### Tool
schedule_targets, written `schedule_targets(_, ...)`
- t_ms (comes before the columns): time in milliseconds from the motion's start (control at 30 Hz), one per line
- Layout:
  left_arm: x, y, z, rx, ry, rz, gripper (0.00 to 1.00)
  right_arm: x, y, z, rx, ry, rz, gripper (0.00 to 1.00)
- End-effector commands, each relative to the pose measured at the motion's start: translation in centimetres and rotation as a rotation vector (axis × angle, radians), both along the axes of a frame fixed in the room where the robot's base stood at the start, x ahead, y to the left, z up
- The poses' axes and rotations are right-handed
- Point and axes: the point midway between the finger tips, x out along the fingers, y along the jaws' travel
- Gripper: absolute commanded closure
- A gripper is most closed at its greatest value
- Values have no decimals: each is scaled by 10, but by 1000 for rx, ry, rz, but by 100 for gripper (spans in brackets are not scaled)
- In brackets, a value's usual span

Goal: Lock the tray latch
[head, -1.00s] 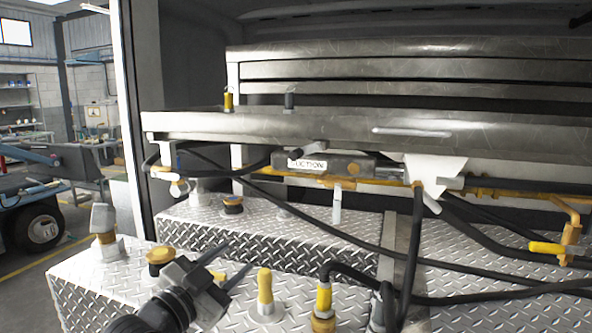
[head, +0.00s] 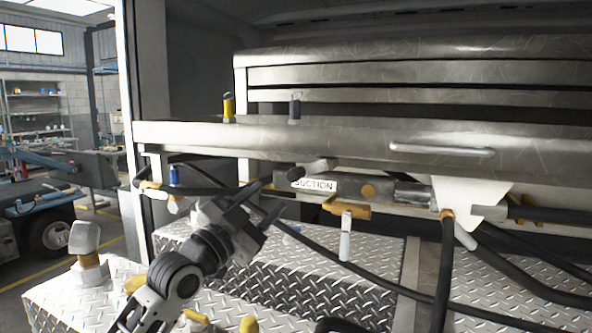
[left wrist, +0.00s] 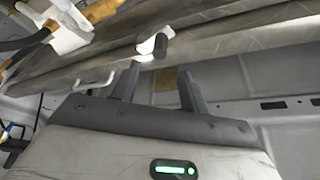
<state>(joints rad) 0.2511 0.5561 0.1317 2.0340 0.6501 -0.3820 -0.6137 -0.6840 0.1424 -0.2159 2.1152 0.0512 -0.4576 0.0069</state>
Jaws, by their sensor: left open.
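The metal tray (head: 350,140) runs across the head view, with a bar handle (head: 440,149) on its front. A dark cylindrical knob (head: 316,168) sticks out under the tray's front edge, beside the SUCTION label; it looks like the latch, though I cannot be sure. My left gripper (head: 275,196) is open and empty, below and left of this knob, with its fingers pointing up and right. In the left wrist view, a dark knob with a white base (left wrist: 161,44) shows just beyond the tips of my open left gripper (left wrist: 160,70), apart from them. My right gripper is out of view.
A yellow tab (head: 228,108) and a dark tab (head: 294,108) stand on the tray's edge. Black hoses (head: 375,272) and a white bracket (head: 468,200) hang below it. Diamond-plate boxes (head: 300,285) with fittings lie underneath. Open floor shows at far left.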

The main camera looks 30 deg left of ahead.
Motion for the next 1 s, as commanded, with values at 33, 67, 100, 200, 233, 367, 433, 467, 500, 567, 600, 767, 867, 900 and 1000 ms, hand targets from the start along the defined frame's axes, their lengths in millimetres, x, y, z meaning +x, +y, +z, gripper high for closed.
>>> schedule_targets(33, 12, -1, 8, -6, -2, 0, 56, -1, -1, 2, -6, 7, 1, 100)
schedule_targets(67, 18, -3, 10, -4, -3, 0, 56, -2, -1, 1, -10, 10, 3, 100)
schedule_targets(100, 26, -4, 13, -3, -2, -1, 56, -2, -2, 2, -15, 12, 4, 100)
schedule_targets(200, 46, -8, 19, -3, -2, -1, 56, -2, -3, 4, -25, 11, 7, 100)
schedule_targets(233, 52, -9, 21, -2, -2, 0, 56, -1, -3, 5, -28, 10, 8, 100)
schedule_targets(367, 73, -13, 27, -2, -1, 0, 56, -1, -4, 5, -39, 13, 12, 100)
schedule_targets(433, 82, -14, 29, -2, 0, -1, 56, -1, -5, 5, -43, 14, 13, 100)
schedule_targets(467, 85, -15, 30, -2, -1, 0, 56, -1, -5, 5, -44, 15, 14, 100)
schedule_targets(500, 89, -15, 31, -2, 0, 0, 56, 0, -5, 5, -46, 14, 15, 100)
schedule_targets(567, 93, -16, 32, -2, -1, 0, 56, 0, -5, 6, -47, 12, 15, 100)
schedule_targets(600, 95, -16, 32, -2, 0, -1, 56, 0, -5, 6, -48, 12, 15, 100)
schedule_targets(767, 97, -17, 32, 0, 0, 0, 56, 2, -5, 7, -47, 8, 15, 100)
schedule_targets(867, 97, -17, 32, 0, 0, 0, 56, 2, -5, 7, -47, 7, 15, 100)
schedule_targets(900, 97, -17, 32, 0, 0, 0, 56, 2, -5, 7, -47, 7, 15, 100)
schedule_targets(1000, 97, -17, 32, 0, 0, 0, 78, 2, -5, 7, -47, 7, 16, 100)
